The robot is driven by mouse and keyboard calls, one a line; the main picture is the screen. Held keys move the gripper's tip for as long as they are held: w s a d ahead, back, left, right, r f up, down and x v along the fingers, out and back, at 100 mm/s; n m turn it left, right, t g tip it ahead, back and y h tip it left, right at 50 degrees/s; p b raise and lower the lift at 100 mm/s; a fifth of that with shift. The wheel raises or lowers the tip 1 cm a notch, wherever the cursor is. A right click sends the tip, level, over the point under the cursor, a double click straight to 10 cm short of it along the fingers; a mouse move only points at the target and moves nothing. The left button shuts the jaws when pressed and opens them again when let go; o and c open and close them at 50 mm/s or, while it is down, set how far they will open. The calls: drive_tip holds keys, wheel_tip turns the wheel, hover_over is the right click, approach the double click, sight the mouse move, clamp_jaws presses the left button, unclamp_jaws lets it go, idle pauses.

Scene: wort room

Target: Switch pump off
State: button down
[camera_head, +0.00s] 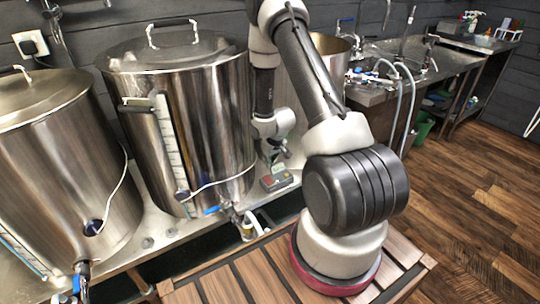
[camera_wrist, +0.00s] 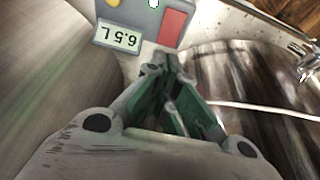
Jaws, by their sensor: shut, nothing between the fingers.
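The pump's control box (camera_head: 277,181) is a small grey unit on the steel bench, between the middle kettle and the kettle behind my arm. In the wrist view the grey box (camera_wrist: 146,17) appears upside down at the top, with a display (camera_wrist: 118,36) reading 6.5 L and a red switch (camera_wrist: 172,27). A yellow spot and a pale round spot show at its top edge, cut off. My gripper (camera_wrist: 172,62) is shut and empty, its green-padded fingertips pointing at the box near the red switch. In the head view my gripper (camera_head: 276,158) is just above the box; contact cannot be told.
The large steel middle kettle (camera_head: 205,110) stands close left of my gripper, with a valve and hose below. Another kettle (camera_head: 60,170) is at far left. A sink bench (camera_head: 375,94) with taps and hoses is at back right. The wooden floor (camera_head: 480,190) at right is clear.

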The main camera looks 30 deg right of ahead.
sight(267, 176)
drive_tip(key=x, duration=0.6)
drive_tip(key=shift+s+f, duration=0.25)
drive_tip(key=shift+s, duration=0.1)
drive_tip(key=shift+w+f, duration=0.1)
drive_tip(key=shift+f, duration=0.25)
drive_tip(key=shift+r, duration=0.1)
drive_tip(key=shift+s+r, duration=0.35)
drive_tip(key=shift+s, duration=0.4)
drive_tip(key=shift+w+r, duration=0.1)
drive_tip(key=shift+r, duration=0.2)
wheel_tip(267, 176, up, 13)
drive_tip(key=shift+s, duration=0.3)
